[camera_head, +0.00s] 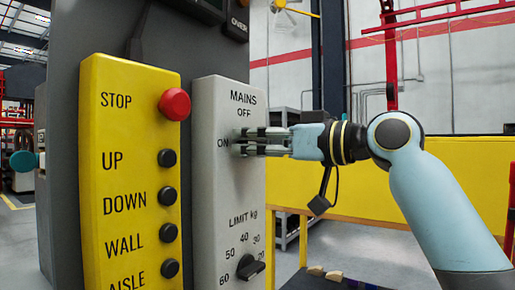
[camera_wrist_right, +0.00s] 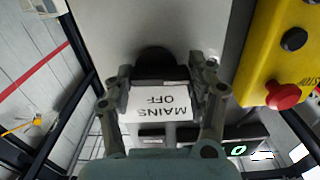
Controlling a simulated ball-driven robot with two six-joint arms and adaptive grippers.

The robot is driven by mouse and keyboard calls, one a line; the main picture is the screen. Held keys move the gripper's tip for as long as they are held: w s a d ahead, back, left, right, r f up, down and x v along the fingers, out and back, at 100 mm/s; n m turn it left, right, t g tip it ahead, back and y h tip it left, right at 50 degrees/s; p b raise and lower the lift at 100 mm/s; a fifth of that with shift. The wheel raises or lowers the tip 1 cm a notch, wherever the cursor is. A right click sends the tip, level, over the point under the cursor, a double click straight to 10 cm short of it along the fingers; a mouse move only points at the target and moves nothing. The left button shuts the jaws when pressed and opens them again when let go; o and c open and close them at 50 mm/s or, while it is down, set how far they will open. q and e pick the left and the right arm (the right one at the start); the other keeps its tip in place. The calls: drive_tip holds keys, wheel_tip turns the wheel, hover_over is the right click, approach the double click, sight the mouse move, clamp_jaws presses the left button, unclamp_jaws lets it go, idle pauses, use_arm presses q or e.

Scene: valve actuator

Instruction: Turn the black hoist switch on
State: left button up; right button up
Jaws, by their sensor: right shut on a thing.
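The grey switch panel (camera_head: 207,180) carries the labels MAINS, OFF and ON on its upper part. My right gripper (camera_head: 240,142) reaches in from the right and its fingertips meet the panel beside the ON label, hiding the mains switch in the head view. In the right wrist view, the black switch (camera_wrist_right: 155,65) sits between the two fingertips of my right gripper (camera_wrist_right: 160,82), which is shut on it. The label there appears upside down. Which way the switch points cannot be told. My left gripper is not in view.
A yellow button panel (camera_head: 125,225) stands to the left, with a red STOP button (camera_head: 174,104) and several black buttons. A black LIMIT kg knob (camera_head: 251,267) is lower on the grey panel. A yellow barrier (camera_head: 300,165) runs behind my right arm.

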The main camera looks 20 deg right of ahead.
drive_tip(key=shift+f, duration=0.15)
drive_tip(key=o, duration=1.2)
drive_tip(key=shift+s+d, duration=0.1)
drive_tip(key=shift+v, duration=5.9)
